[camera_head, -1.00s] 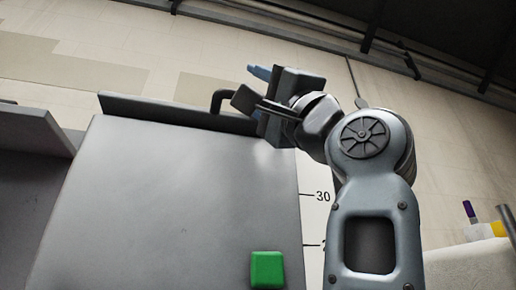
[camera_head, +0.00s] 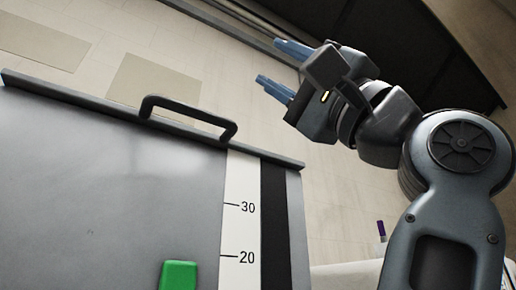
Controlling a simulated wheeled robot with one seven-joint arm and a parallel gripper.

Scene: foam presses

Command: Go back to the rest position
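My gripper (camera_head: 276,66) is in the upper middle of the head view, at the end of my arm, which comes in from the right. Its two blue fingers point to the upper left and stand apart with nothing between them. The gripper and the handle are apart in the picture.
A white scale strip (camera_head: 239,225) marked 30 and 20 runs down the panel's right side. A green block (camera_head: 179,275) sits at the bottom edge. A purple-topped item (camera_head: 381,230) stands at the lower right, partly behind my arm.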

